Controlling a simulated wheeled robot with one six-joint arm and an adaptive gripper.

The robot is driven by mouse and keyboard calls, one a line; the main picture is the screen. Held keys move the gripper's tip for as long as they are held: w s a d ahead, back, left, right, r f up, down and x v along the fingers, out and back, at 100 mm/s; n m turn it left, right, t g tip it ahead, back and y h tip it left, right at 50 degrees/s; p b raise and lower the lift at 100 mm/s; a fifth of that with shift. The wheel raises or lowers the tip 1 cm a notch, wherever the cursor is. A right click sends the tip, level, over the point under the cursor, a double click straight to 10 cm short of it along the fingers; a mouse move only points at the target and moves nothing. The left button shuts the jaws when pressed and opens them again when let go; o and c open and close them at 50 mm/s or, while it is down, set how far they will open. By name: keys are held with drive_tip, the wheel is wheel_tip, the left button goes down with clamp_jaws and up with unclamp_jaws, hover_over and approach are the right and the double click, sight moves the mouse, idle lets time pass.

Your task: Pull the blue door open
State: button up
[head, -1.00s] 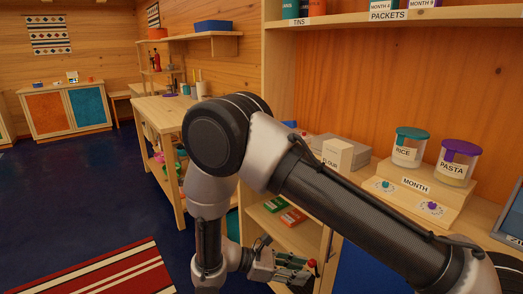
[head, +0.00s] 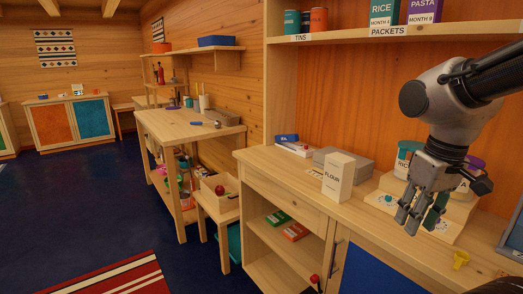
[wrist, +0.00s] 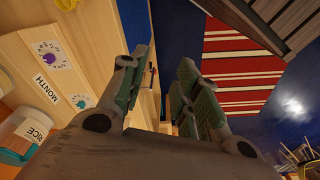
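The blue door (head: 372,270) is a blue panel in a light wood frame, low on the counter unit at the right of the head view. It looks shut; its lower part is cut off by the frame edge. A dark upright bar handle (head: 335,262) sits on its left side. My gripper (head: 422,215) hangs fingers-down above the counter, above and right of the handle and apart from it. In the wrist view my gripper (wrist: 160,85) has its fingers spread with nothing held. A small dark handle-like bar shows between them.
The counter (head: 290,178) holds a flour box (head: 338,178), a grey box and jars beside my gripper. Open shelves with green and red packets lie left of the door. A small red knob-like thing (head: 314,279) is near the handle. Blue floor at left is clear, with a striped rug (head: 115,280).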

drive_tip(key=s+d+r+m+t, duration=0.2)
drive_tip(key=s+d+r+t, duration=0.1)
drive_tip(key=d+r, duration=0.2)
drive_tip(key=w+a+f+n+g+h, duration=0.1)
drive_tip(key=w+a+f+n+h, duration=0.45)
drive_tip(key=f, duration=0.65)
drive_tip(key=w+a+f+n+g+h, duration=0.1)
drive_tip(key=w+a+f+n+h, duration=0.5)
drive_tip(key=f, duration=0.5)
drive_tip(key=w+a+f+n+g+h, duration=0.1)
drive_tip(key=w+a+f+n+h, duration=0.15)
drive_tip(key=f+n+h, duration=0.65)
drive_tip(key=w+a+f+n+t+y, duration=0.2)
drive_tip(key=w+a+f+t+y, duration=0.15)
drive_tip(key=w+a+t, duration=0.35)
drive_tip(key=shift+g, duration=0.4)
drive_tip(key=x, duration=0.9)
drive_tip(key=shift+s+d, duration=0.1)
clamp_jaws()
